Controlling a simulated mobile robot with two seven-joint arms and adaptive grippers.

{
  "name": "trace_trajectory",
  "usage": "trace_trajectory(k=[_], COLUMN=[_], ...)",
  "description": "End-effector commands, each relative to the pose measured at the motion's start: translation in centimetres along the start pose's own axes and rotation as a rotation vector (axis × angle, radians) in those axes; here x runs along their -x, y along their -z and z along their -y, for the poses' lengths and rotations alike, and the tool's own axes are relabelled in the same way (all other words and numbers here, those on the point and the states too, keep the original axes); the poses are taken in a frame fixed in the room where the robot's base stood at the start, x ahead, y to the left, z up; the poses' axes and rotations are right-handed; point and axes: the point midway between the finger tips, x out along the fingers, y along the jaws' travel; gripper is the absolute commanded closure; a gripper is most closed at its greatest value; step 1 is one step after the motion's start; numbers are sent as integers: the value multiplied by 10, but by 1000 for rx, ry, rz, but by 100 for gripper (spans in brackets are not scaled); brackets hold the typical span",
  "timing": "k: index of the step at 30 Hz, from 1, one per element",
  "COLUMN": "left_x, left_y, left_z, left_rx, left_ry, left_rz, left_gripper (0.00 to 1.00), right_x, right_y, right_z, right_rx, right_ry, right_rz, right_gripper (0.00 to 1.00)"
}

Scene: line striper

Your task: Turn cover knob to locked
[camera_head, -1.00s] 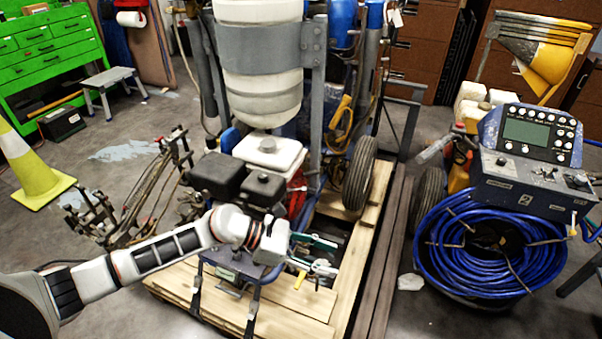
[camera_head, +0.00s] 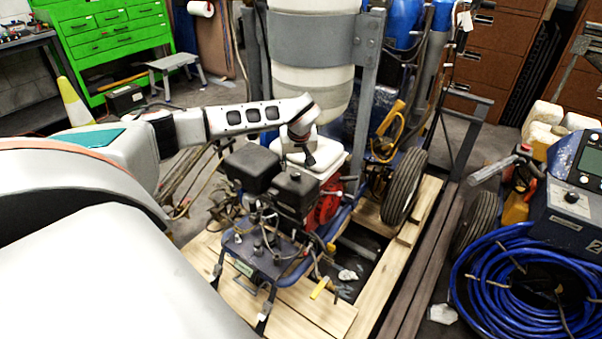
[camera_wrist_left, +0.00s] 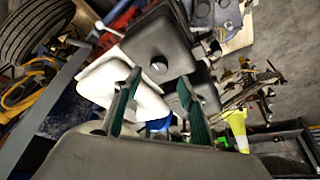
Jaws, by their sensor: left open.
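The black cover (camera_head: 293,194) is the right one of two black boxes on the engine. In the left wrist view, the cover (camera_wrist_left: 150,38) carries a small round knob (camera_wrist_left: 158,66), roughly in line with the gap between my fingers. The knob's locked or unlocked marking cannot be read. My left gripper (camera_wrist_left: 157,98) is open and empty, its green-lined fingers apart and not visibly touching the knob. In the head view, my left wrist is above the white tank (camera_head: 322,164), behind the cover; the fingertips are hard to make out there. My right gripper is out of view.
The second black box (camera_head: 252,167) sits beside the cover. A large white tank (camera_head: 312,90) and grey posts stand behind. A wheel (camera_head: 405,186) and blue hose coil (camera_head: 530,285) are to the right.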

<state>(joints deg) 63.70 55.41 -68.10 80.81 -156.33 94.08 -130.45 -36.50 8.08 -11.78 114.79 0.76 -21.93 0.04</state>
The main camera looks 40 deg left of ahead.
Motion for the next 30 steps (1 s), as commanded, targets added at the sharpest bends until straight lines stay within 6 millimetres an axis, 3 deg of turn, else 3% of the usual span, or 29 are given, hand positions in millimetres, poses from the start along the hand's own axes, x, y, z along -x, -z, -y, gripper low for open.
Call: trace_trajectory(k=[3, 9, 21, 26, 30], left_x=[-24, -47, -52, -52, -52], left_y=[-4, -3, -1, -2, -2], left_z=[0, -1, -1, -1, -1], left_rx=[0, -1, 0, 0, 0], left_ry=[3, 0, -3, -3, -3], left_rz=[5, 5, 2, 2, 2], left_gripper=[59, 59, 59, 97, 97], right_x=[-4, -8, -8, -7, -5], right_y=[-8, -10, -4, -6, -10], right_z=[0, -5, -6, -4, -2], right_rx=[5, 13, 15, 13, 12], right_ry=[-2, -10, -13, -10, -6], right_rz=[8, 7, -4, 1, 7], right_gripper=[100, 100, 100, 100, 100])
